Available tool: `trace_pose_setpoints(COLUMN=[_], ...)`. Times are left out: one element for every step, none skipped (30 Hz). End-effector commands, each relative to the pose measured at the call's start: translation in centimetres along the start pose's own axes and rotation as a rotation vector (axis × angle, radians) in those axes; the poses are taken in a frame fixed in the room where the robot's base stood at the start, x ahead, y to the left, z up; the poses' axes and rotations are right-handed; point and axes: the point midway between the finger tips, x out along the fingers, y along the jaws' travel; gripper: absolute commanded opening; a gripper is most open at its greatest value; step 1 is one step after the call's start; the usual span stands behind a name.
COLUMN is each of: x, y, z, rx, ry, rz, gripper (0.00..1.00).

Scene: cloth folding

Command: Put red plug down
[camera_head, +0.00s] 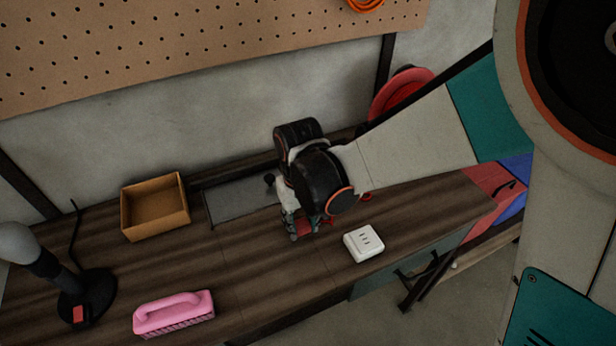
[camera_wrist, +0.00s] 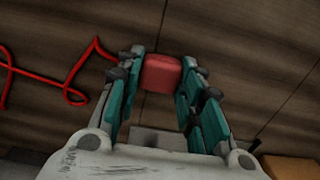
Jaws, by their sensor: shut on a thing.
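The red plug (camera_wrist: 161,74) is between the fingertips of my gripper (camera_wrist: 163,82) in the wrist view, and the fingers are shut on it. A red cord (camera_wrist: 40,80) lies in loops on the wood at the left of that view. In the head view my gripper (camera_head: 306,226) points down over the wooden bench, left of a white socket box (camera_head: 363,243). A bit of the red plug (camera_head: 303,228) shows between the fingers there. I cannot tell whether the plug touches the bench.
An open cardboard box (camera_head: 155,207) stands on the bench at the left. A pink brush (camera_head: 174,313) and a dark lamp base (camera_head: 88,297) are at the front left. A grey plate (camera_head: 238,200) lies behind my gripper. The bench between the brush and the socket box is clear.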

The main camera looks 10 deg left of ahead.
Motion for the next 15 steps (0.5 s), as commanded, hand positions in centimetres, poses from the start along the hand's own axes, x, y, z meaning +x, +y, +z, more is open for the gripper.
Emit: trace_pose_setpoints(x=[-0.03, -0.04, -0.05, -0.06, -0.06, -0.06, -0.06, -0.06, -0.06, -0.06, -0.06, -0.08, -0.12, -0.2, -0.37], y=[0.0, 0.0, 0.0, 0.0, 0.0, 0.0, 0.0, 0.0, 0.0, 0.0, 0.0, 0.0, 0.0, 0.0, 0.0], z=[0.0, -0.01, 0.0, 0.0, -0.01, 0.0, 0.0, 0.0, -0.01, -0.01, -0.01, -0.01, -0.01, 0.0, 0.0], rx=[0.0, 0.0, 0.0, 0.0, 0.0, 0.0, 0.0, 0.0, 0.0, 0.0, 0.0, 0.0, 0.0, 0.0, 0.0], ry=[0.0, 0.0, 0.0, 0.0, 0.0, 0.0, 0.0, 0.0, 0.0, 0.0, 0.0, 0.0, 0.0, 0.0, 0.0], rz=[0.0, 0.0, 0.0, 0.0, 0.0, 0.0, 0.0, 0.0, 0.0, 0.0, 0.0, 0.0, 0.0, 0.0, 0.0], gripper=[0.41, 0.48, 0.54, 0.54, 0.54, 0.54, 0.54, 0.54, 0.54, 0.54, 0.54, 0.54, 0.54, 0.54, 0.54])
